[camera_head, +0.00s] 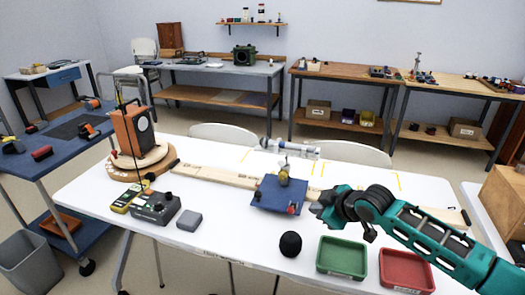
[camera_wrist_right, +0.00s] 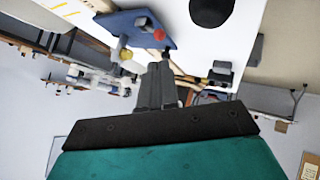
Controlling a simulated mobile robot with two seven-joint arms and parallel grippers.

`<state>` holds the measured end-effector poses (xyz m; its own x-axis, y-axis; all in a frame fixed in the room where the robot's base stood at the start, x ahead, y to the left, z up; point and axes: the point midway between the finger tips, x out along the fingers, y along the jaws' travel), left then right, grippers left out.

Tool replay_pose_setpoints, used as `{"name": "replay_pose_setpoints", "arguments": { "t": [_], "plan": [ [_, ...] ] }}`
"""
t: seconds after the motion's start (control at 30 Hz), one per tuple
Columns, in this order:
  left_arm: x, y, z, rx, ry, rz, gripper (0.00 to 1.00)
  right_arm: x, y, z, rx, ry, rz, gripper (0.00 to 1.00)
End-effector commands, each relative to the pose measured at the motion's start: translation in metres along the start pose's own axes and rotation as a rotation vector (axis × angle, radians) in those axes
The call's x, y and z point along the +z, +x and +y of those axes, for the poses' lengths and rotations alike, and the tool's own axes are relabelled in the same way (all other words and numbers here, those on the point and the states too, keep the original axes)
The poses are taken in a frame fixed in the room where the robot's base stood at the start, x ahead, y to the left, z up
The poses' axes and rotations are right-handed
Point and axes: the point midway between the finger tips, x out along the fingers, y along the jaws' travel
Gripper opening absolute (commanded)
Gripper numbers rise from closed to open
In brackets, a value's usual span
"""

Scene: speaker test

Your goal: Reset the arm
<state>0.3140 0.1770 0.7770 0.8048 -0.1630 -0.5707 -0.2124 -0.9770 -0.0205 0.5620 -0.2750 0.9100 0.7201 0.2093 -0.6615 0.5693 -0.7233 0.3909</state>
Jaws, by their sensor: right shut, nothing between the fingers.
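My right arm, teal and black, comes in from the right in the head view. Its gripper (camera_head: 318,212) hangs over the white table, just right of a blue board (camera_head: 270,197) with small red and yellow parts on it. In the right wrist view the two dark fingers (camera_wrist_right: 157,72) are together with nothing between them, and the blue board (camera_wrist_right: 140,24) shows beyond them. My left gripper does not show in either view.
A wooden speaker (camera_head: 133,132) stands on a round base at left. A dark control box (camera_head: 156,207) and a long wooden rail (camera_head: 215,181) are also on the table.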

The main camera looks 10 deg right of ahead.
Motion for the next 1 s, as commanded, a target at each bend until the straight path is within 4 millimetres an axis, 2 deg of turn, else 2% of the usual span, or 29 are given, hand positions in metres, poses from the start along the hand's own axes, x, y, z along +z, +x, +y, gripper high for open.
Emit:
{"name": "replay_pose_setpoints", "arguments": {
  "t": [0.07, 0.17, 0.37, 0.5, 0.6, 0.8, 1.0],
  "plan": [
    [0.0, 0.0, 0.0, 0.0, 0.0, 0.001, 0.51, 0.001, 0.002, -0.006, -0.005, 0.004, 0.003, 0.0],
    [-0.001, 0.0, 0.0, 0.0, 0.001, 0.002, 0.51, 0.005, 0.006, -0.029, -0.021, 0.028, 0.022, 0.0],
    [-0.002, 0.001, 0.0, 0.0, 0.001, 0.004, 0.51, 0.025, 0.011, -0.119, -0.055, 0.161, 0.094, 0.0],
    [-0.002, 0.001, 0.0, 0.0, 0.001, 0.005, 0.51, 0.044, -0.001, -0.175, -0.045, 0.287, 0.131, 0.0],
    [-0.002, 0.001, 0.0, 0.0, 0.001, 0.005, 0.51, 0.062, -0.015, -0.207, -0.02, 0.38, 0.138, 0.0],
    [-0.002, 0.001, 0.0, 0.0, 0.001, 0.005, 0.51, 0.098, -0.049, -0.248, 0.051, 0.52, 0.12, 0.0],
    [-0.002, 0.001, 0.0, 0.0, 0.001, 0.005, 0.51, 0.117, -0.069, -0.262, 0.095, 0.571, 0.098, 0.0]
  ]
}}
